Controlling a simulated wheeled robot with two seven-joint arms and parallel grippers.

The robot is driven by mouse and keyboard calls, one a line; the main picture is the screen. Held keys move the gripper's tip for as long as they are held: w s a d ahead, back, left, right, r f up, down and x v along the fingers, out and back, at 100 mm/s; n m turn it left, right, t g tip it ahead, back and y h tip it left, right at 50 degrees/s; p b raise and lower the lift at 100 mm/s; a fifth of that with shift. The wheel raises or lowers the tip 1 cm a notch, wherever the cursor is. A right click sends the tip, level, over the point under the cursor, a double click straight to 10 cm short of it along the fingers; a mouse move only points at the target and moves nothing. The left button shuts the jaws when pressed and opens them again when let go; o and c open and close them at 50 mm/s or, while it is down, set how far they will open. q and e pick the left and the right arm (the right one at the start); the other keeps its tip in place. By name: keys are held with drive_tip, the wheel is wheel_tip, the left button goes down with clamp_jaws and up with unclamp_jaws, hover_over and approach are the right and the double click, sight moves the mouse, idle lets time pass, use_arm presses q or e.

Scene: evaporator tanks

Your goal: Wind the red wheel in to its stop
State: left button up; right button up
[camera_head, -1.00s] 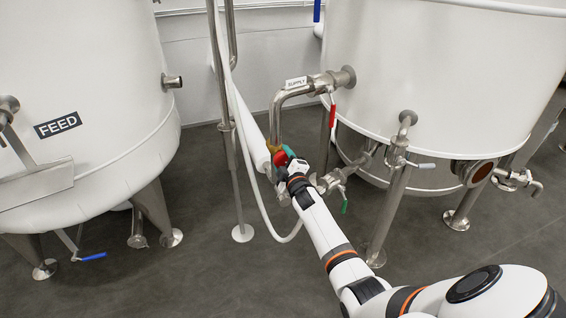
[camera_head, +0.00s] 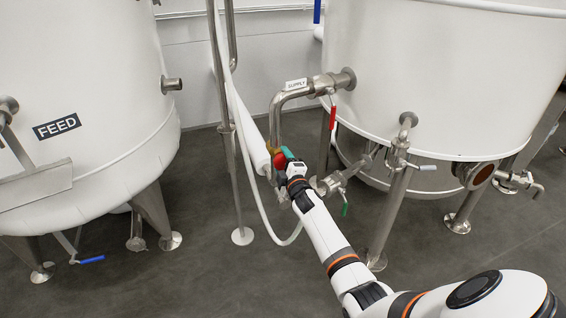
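The red wheel (camera_head: 280,160) shows as a small red patch at the end of my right arm, below the bend of the steel supply pipe (camera_head: 277,122). A green part (camera_head: 288,153) shows right beside it. My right gripper (camera_head: 286,164) is at the wheel, pointing away from me. Its fingers and most of the wheel are hidden behind the gripper body, so I cannot tell whether it is shut on the wheel. My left gripper is not in view.
A white tank marked FEED (camera_head: 100,80) stands at the left, another large white tank (camera_head: 440,70) at the right. A white hose (camera_head: 247,200) loops beside a thin steel post (camera_head: 234,170). A red-handled valve (camera_head: 333,117) and a green-handled valve (camera_head: 344,209) are close to my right arm.

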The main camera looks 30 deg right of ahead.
drive_tip(key=shift+o, duration=0.9)
drive_tip(key=shift+s, duration=0.2)
use_arm(q)
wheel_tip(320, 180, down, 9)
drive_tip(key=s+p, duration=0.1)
drive_tip(key=p, duration=0.1)
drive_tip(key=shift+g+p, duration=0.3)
use_arm(e)
drive_tip(key=v, duration=1.1)
drive_tip(key=shift+s+a, duration=0.2)
drive_tip(key=shift+s, duration=0.1)
